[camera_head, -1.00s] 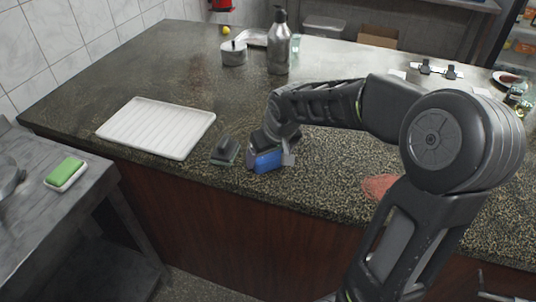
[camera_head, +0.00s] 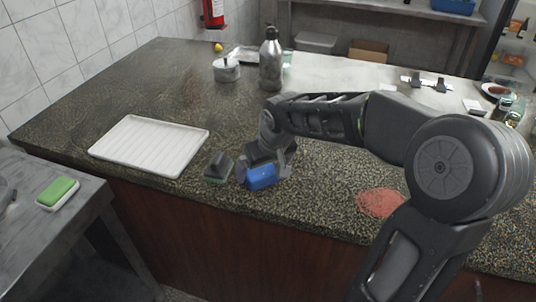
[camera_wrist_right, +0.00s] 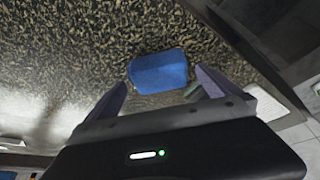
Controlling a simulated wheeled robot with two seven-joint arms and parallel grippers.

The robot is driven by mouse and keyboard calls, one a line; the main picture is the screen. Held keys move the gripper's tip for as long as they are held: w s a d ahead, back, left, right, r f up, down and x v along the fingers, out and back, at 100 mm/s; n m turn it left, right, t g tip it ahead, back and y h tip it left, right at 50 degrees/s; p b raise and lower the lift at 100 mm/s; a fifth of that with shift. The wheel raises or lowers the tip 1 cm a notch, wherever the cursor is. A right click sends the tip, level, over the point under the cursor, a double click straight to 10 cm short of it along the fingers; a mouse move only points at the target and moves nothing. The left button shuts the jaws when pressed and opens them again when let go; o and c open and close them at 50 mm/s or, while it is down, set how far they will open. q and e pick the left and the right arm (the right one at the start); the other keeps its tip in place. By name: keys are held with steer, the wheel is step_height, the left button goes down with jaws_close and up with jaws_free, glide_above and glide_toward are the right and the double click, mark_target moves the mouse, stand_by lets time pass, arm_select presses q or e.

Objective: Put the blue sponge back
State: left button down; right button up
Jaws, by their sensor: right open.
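The blue sponge (camera_head: 262,177) lies on the speckled counter near its front edge. It also shows in the right wrist view (camera_wrist_right: 158,72), just beyond and between the fingers. My right gripper (camera_head: 265,172) is open, its fingers on either side of the sponge. In the right wrist view my right gripper (camera_wrist_right: 160,88) has clear gaps to the sponge on both sides, so it does not grip it. A green sponge (camera_head: 58,190) sits on a white dish (camera_head: 45,206) on the grey side table at the left. My left gripper is not in view.
A dark-handled scrubber (camera_head: 219,167) stands just left of the right gripper. A white ribbed tray (camera_head: 150,146) lies further left on the counter. A reddish patch (camera_head: 381,202) is at the right, near my arm. A metal bottle (camera_head: 271,60) and a lidded pot (camera_head: 227,70) stand behind.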

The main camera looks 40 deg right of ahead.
steer(key=v, duration=0.9)
steer(key=shift+r, duration=0.35)
steer(key=shift+s, duration=0.1)
